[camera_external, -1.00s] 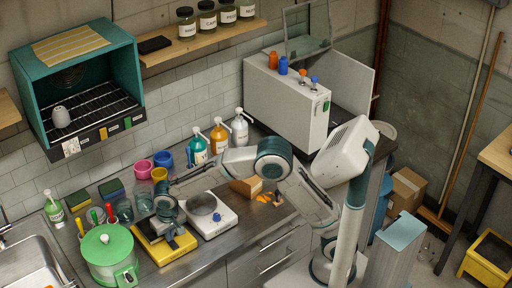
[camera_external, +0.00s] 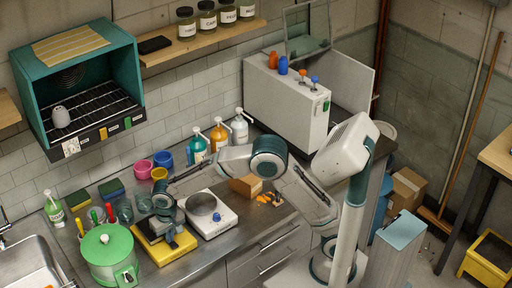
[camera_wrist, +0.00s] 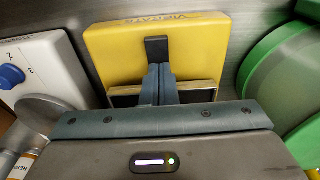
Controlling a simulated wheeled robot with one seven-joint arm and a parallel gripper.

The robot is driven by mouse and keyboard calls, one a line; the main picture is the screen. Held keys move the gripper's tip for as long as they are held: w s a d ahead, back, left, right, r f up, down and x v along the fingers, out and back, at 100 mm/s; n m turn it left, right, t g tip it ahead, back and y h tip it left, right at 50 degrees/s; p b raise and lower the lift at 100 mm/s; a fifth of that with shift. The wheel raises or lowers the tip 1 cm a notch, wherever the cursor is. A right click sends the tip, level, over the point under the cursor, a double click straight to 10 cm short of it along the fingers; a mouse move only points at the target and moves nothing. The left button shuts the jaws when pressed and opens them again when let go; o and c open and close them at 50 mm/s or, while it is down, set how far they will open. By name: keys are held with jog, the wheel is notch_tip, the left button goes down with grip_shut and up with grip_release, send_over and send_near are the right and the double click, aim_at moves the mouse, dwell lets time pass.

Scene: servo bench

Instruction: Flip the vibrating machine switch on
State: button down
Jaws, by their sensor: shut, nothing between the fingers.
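The yellow vibrating machine (camera_external: 178,252) sits on the metal counter between the green pot and the white scale-like device. In the wrist view its yellow body (camera_wrist: 205,46) fills the upper middle, with a "VIBRATE" label on the far edge and a dark recessed panel on top. My gripper (camera_external: 170,237) is over this machine, pointing down. In the wrist view my gripper (camera_wrist: 159,72) has its fingers shut together, with nothing between them. A small black upright piece (camera_wrist: 157,47) shows just beyond the fingertips; I cannot tell whether it is the switch or whether the fingers touch it.
A green pot (camera_external: 108,255) stands close on the left. A white device with a blue knob (camera_external: 209,217) stands close on the right. Cups and bottles line the wall behind.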

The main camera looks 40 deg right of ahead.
aim_at(175, 244)
jog(key=shift+s, duration=0.9)
notch_tip(175, 244, up, 14)
jog(key=s, duration=0.2)
jog(key=shift+p, duration=0.4)
jog(key=shift+w, duration=0.1)
jog(key=shift+w+t+p, duration=0.3)
jog(key=shift+w+p, duration=0.4)
jog(key=shift+p, duration=0.2)
